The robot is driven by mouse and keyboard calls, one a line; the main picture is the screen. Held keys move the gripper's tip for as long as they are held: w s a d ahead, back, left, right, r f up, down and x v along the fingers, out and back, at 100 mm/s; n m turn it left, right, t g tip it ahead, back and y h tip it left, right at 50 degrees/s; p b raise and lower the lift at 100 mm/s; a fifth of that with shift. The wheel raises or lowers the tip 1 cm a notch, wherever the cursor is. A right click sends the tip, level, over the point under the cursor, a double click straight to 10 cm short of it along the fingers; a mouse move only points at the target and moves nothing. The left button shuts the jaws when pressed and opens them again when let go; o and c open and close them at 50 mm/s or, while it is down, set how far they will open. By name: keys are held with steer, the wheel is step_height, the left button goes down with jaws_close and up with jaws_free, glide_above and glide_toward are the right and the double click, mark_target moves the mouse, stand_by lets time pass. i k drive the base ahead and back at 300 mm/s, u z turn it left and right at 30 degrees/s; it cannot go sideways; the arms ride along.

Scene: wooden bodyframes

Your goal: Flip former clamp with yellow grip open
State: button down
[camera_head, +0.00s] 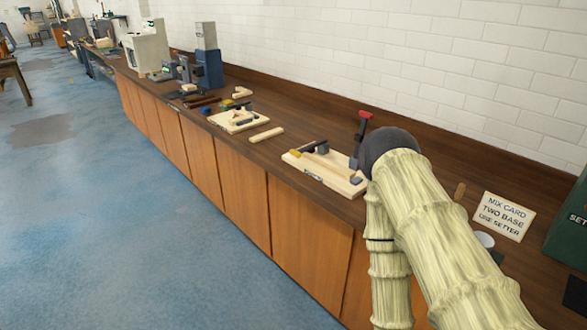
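A pale wooden former board (340,183) lies on the dark bench top, left of my arm. A small yellow grip (295,153) lies low at the board's left end, beside a dark clamp body (322,147); I cannot make out how they join. At the board's back right, a dark clamp lever stands upright with a red grip (365,115) on top. A pale wooden strip (328,165) lies along the board. My pale, ridged arm and its dark round joint cover the area right of the board. My gripper does not show.
A second board with small coloured parts (237,121) and a loose wooden bar (266,134) lie farther left. Blue-grey machines (208,65) stand beyond. A sign card (502,215) and a green box (568,225) are at right. A white brick wall (420,55) backs the bench.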

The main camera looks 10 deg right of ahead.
mark_target(311, 149)
steer(key=k, duration=1.15)
steer(key=u, duration=0.6)
steer(key=i, duration=2.05)
steer(key=z, duration=0.7)
